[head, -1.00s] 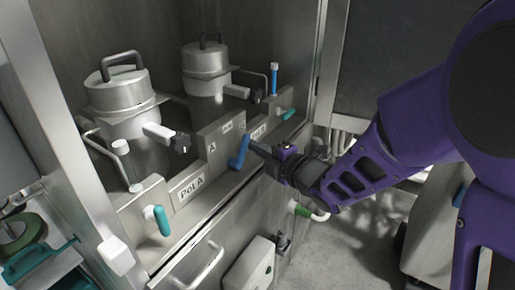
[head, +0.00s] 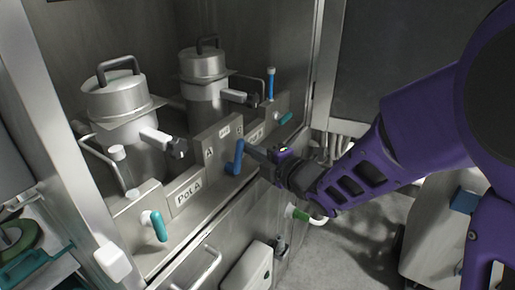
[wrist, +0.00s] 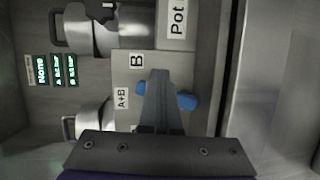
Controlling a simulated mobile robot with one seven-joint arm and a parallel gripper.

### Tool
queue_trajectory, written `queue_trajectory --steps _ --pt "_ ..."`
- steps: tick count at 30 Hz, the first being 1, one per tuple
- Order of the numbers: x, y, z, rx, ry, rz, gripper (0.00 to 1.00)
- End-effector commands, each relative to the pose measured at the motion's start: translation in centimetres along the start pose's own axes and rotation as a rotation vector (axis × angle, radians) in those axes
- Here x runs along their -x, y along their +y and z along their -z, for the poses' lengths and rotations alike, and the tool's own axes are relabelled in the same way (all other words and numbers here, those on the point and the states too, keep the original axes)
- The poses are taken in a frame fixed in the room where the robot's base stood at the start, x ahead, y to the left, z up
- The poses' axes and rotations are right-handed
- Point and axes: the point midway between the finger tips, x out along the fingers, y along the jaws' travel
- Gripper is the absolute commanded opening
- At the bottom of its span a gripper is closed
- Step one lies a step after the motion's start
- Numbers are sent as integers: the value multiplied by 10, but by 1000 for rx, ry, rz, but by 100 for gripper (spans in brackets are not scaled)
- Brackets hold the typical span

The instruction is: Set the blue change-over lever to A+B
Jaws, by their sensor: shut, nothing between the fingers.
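The blue change-over lever (head: 235,160) is on the steel panel between the two pots, below the A, A+B and B labels. In the head view its handle hangs down, slightly to the left. My gripper (head: 247,148) is shut and empty, its tips at the lever's right side. In the wrist view the shut fingers (wrist: 156,75) cross in front of the lever. Its blue handle end (wrist: 187,102) shows on one side and a blue part (wrist: 141,87) on the other. The A+B label (wrist: 121,98) and B label (wrist: 136,60) are visible. Contact cannot be told.
A teal handle (head: 159,226) is at the left, another (head: 285,118) at the right. A steel frame post (head: 75,140) bounds the left.

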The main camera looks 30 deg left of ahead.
Motion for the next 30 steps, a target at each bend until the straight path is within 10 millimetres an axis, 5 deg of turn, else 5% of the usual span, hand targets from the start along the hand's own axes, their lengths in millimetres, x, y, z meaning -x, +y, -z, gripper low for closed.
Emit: queue_trajectory --steps 30 --pt "6 11 12 1 1 -2 0"
